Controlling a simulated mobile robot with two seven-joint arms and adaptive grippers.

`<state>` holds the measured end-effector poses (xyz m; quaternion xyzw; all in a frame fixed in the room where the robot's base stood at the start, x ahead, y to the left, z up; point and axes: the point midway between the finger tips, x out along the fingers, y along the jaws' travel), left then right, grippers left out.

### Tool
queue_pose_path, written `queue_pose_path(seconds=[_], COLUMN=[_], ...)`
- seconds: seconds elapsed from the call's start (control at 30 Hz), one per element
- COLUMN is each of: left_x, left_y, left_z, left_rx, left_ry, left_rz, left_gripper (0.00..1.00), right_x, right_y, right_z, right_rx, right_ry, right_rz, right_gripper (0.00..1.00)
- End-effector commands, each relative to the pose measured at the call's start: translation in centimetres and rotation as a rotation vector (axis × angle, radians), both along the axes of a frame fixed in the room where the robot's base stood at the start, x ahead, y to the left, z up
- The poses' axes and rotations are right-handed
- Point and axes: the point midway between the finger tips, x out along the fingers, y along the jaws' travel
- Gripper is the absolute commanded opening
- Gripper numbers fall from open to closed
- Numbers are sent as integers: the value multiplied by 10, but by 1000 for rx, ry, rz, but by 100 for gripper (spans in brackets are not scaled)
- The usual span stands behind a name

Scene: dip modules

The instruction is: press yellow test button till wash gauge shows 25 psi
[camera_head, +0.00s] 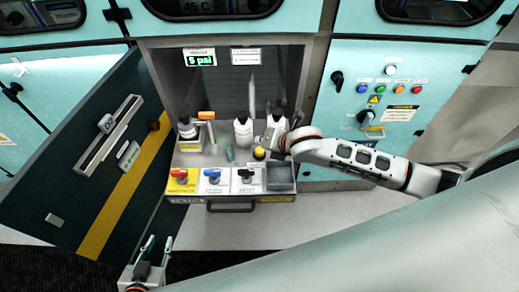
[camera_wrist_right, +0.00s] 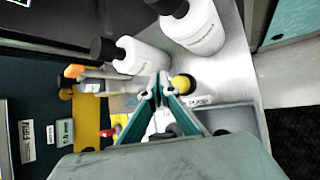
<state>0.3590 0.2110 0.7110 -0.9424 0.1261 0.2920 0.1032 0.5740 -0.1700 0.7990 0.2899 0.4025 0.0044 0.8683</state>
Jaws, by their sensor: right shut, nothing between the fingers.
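The yellow test button (camera_head: 259,153) stands on the counter of the open bay; it also shows in the right wrist view (camera_wrist_right: 184,84). The gauge display (camera_head: 200,58) on the bay's back wall reads 5 psi. My right gripper (camera_head: 268,142) is shut and empty beside the yellow button. In the right wrist view its fingertips (camera_wrist_right: 160,77) appear just left of the button; I cannot tell whether they touch it. My left gripper (camera_head: 156,246) is open and empty at the bottom left, away from the bay.
White bottles with black caps (camera_head: 243,130) stand behind the button. In front is a panel with red, blue and black valve handles (camera_head: 213,177) and a grey bin (camera_head: 280,176). An open dark door (camera_head: 85,160) is at left. A button panel (camera_head: 385,95) is at right.

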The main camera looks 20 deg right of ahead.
Motion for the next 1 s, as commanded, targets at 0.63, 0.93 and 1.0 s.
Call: queue_pose_path(seconds=[0.63,0.93,1.0], left_x=[0,0,0], left_y=[0,0,0], left_z=[0,0,0], left_rx=[-1,-1,-1], left_ry=[0,0,0], left_rz=[-1,-1,-1], left_gripper=[28,28,28], right_x=[0,0,0], right_y=[0,0,0], right_z=[30,29,29], right_rx=[0,1,1], right_ry=[0,1,1], right_rz=[0,0,0], right_gripper=[0,0,0])
